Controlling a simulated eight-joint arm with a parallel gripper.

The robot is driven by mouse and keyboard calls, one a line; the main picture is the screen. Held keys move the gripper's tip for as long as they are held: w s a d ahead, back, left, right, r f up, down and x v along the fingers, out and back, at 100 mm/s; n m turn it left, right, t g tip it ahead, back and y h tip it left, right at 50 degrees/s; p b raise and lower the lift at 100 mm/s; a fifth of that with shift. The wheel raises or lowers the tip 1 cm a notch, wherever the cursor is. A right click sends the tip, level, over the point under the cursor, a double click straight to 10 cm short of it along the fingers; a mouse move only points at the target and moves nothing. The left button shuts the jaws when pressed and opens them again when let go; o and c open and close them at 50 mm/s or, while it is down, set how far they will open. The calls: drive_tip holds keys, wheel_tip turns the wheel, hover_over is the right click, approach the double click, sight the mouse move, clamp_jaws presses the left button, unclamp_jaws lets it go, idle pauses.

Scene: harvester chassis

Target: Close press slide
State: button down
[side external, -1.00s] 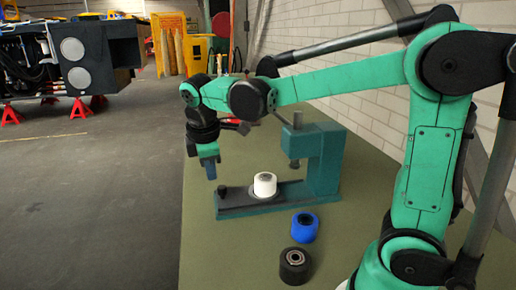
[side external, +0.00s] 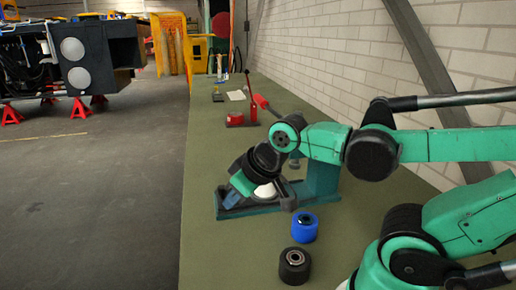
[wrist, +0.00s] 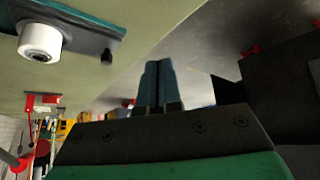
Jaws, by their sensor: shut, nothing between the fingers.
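The teal press (side external: 322,180) stands on the green bench, with its base (side external: 262,208) reaching left. A white roller (side external: 265,191) sits on the slide, out from under the press head, partly hidden by my wrist. My gripper (side external: 231,199) is low at the left end of the base, tilted, its blue fingers shut and empty. The slide's dark knob is hidden there behind my gripper. In the wrist view the shut fingers (wrist: 155,84) point away, right of the knob (wrist: 107,57); the roller (wrist: 40,40) is further left. Contact with the knob cannot be told.
A blue roller (side external: 304,227) and a black roller (side external: 295,266) stand on the bench in front of the press. A red tool with a lever (side external: 252,108) stands further back. The brick wall runs along the right. The bench's left edge is close to my gripper.

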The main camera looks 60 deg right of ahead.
drive_tip(key=n+g+h, duration=0.4)
drive_tip(key=n+g, duration=0.4)
drive_tip(key=n, duration=0.6)
approach(251, 199)
drive_tip(key=w+a+r, duration=0.1)
drive_tip(key=a+r, duration=0.2)
drive_tip(key=a, duration=0.2)
drive_tip(key=shift+n, duration=0.3)
drive_tip(key=x, duration=0.9)
drive_tip(key=shift+w+d+f, duration=0.1)
drive_tip(key=shift+w+f, duration=0.05)
drive_tip(key=shift+f, duration=0.2)
drive_tip(key=d, duration=0.1)
drive_tip(key=s+d, duration=0.1)
drive_tip(key=d, duration=0.1)
drive_tip(key=shift+d+f, duration=0.1)
drive_tip(key=shift+f, duration=0.05)
drive_tip(key=shift+d, duration=0.4)
drive_tip(key=shift+s, duration=0.1)
